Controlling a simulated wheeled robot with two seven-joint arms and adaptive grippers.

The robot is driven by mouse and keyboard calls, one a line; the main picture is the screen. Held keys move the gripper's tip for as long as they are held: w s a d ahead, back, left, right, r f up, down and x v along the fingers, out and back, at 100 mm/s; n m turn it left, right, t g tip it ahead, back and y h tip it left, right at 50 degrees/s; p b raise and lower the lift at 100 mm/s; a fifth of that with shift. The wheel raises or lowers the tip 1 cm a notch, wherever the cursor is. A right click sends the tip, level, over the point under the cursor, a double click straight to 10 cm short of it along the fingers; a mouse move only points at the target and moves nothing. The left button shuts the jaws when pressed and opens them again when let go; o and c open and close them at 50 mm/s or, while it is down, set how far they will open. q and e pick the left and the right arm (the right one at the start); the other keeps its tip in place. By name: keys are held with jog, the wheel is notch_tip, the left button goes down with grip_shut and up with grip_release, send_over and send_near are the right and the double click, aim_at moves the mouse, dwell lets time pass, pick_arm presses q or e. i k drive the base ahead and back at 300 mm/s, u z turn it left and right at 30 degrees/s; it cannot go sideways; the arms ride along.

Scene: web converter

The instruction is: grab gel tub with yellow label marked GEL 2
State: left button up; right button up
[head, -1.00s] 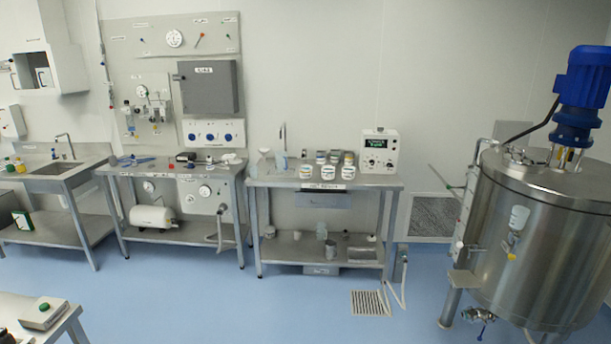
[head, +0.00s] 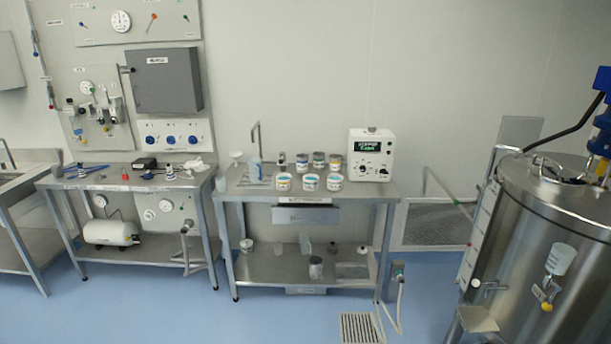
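Three white tubs with blue-green tops stand in a front row on the middle steel table (head: 380,191). The left tub (head: 284,182) seems to have a yellowish label; the middle tub (head: 310,183) and right tub (head: 334,183) look bluer. The lettering is too small to read, so I cannot tell which is GEL 2. Behind them stand three grey-topped cans: a left can with a bluish label (head: 302,163), a middle can with a yellowish label (head: 319,161) and a right can with an orange label (head: 335,162). Neither gripper is in view.
A white box with a green display (head: 371,156) stands right of the tubs. A tap (head: 256,150) and clear beaker are to their left. A steel tank (head: 540,240) stands at the right. Blue floor (head: 190,315) is open before the table, with a drain grate (head: 362,328).

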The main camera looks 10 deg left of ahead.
aim_at(284, 181)
jog(key=u, duration=0.3)
jog(key=i, duration=1.95)
jog(key=u, duration=0.6)
